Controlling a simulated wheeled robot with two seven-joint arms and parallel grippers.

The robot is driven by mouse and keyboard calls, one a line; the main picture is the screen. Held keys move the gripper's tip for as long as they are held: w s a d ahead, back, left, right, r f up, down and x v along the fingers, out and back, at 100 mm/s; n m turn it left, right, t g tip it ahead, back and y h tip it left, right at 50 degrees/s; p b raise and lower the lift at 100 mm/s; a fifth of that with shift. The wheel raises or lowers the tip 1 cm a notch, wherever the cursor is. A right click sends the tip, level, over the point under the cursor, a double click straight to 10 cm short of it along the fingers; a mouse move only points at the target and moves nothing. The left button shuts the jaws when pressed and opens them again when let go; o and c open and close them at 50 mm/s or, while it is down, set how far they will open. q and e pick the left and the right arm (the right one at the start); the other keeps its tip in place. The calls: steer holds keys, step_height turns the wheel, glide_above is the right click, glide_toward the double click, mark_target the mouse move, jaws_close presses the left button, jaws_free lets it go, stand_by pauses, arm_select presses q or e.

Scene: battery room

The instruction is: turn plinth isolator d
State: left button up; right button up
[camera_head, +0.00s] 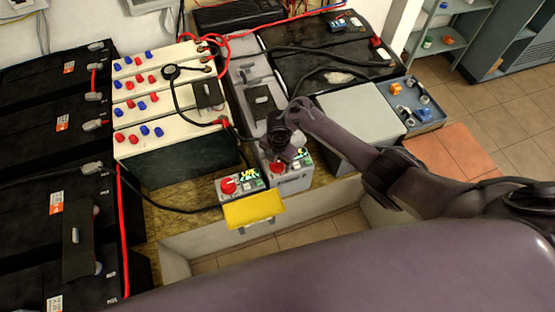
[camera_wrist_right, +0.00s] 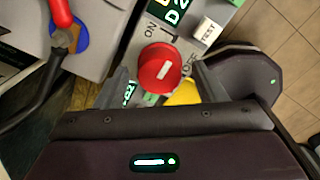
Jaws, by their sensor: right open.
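Plinth isolator d appears to be the grey box with a red round knob (camera_head: 276,169) under my right gripper (camera_head: 288,152) in the head view. In the right wrist view the red knob (camera_wrist_right: 160,68) fills the middle, with a white bar on its face, "ON" printed beside it and a lit display reading partly "D" above. My right gripper (camera_wrist_right: 166,86) is open, one finger on each side of the knob in the picture. I cannot tell whether the fingers touch it. The gripper partly hides the box in the head view. My left gripper is not seen.
A second box with a red knob (camera_head: 228,186) stands close to the left, above a yellow plate (camera_head: 253,210). Cream battery packs (camera_head: 165,100) and black batteries (camera_head: 60,130) with cables fill the left. A grey box (camera_head: 350,120) stands right. Tiled floor (camera_head: 500,110) is open beyond.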

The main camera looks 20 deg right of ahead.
steer(key=c, duration=1)
steer(key=shift+m, duration=0.4)
steer(key=m+p, duration=0.2)
steer(key=shift+a+r+m, duration=0.1)
steer(key=shift+r+m, duration=0.05)
steer(key=shift+m, duration=0.25)
steer(key=m+p, duration=0.1)
steer(key=m, duration=0.4)
steer(key=shift+m+p, duration=0.3)
steer(key=shift+p, duration=0.1)
steer(key=m+p, duration=0.1)
steer(key=m, duration=0.3)
steer(key=shift+m, duration=0.3)
steer(key=m+p, duration=0.1)
steer(key=m, duration=0.3)
steer(key=shift+w, duration=0.1)
